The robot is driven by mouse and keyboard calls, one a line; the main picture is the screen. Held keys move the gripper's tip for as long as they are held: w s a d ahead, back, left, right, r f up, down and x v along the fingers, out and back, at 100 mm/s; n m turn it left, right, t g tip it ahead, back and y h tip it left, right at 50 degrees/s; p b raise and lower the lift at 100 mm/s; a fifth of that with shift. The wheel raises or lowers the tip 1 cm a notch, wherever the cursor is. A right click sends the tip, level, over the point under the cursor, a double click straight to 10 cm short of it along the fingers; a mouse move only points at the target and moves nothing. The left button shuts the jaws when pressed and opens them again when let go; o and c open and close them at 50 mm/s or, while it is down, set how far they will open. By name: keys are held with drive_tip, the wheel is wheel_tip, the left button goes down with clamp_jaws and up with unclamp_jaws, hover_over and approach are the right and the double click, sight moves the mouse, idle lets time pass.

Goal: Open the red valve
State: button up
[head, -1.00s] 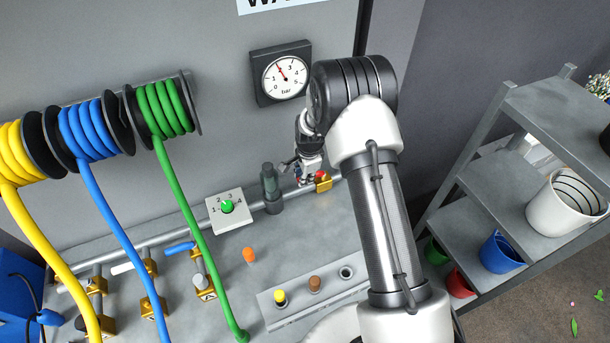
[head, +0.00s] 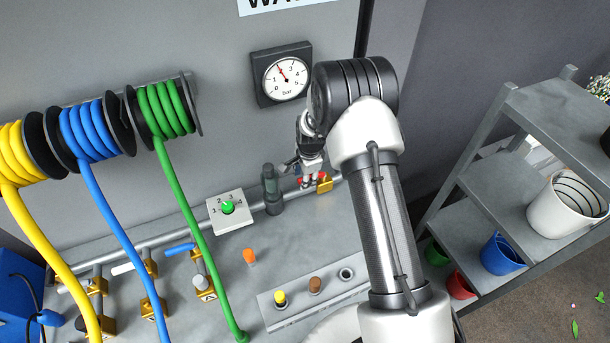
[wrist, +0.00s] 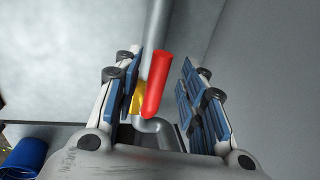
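The red valve is a red lever handle (wrist: 157,85) on a brass body (wrist: 137,98) in the wrist view. In the head view its brass body (head: 325,186) sits on the pipe at the back of the bench, right of a dark cylinder. My gripper (head: 308,178) is at the valve, partly hidden by my own arm. In the wrist view my gripper (wrist: 161,85) is open, with one blue-padded finger on each side of the red handle. Gaps show between the handle and both fingers; the left gap is narrower.
A pressure gauge (head: 287,78) is on the wall above. A dial box (head: 231,210) and the dark cylinder (head: 271,190) stand left of my gripper. Yellow, blue and green hoses hang further left. A shelf (head: 475,205) with buckets stands at right.

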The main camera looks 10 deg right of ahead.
wheel_tip(320, 180, up, 12)
drive_tip(key=s, duration=0.2)
drive_tip(key=shift+s+d, duration=0.15)
drive_tip(key=shift+d, duration=0.05)
drive_tip(key=shift+f, duration=0.15)
drive_tip(key=s+r+n+t+b, duration=0.1)
drive_tip(key=s+r+n+b, duration=0.6)
drive_tip(key=s+r, duration=0.75)
drive_tip(key=s+f+n+b, duration=0.1)
drive_tip(key=s+n, duration=0.3)
drive_tip(key=s, duration=0.6)
drive_tip(key=s+f+n+t+b, duration=0.1)
drive_tip(key=s+n+b, duration=0.2)
drive_tip(key=s, duration=0.7)
drive_tip(key=shift+d+f+n, duration=0.25)
drive_tip(key=shift+n, duration=0.65)
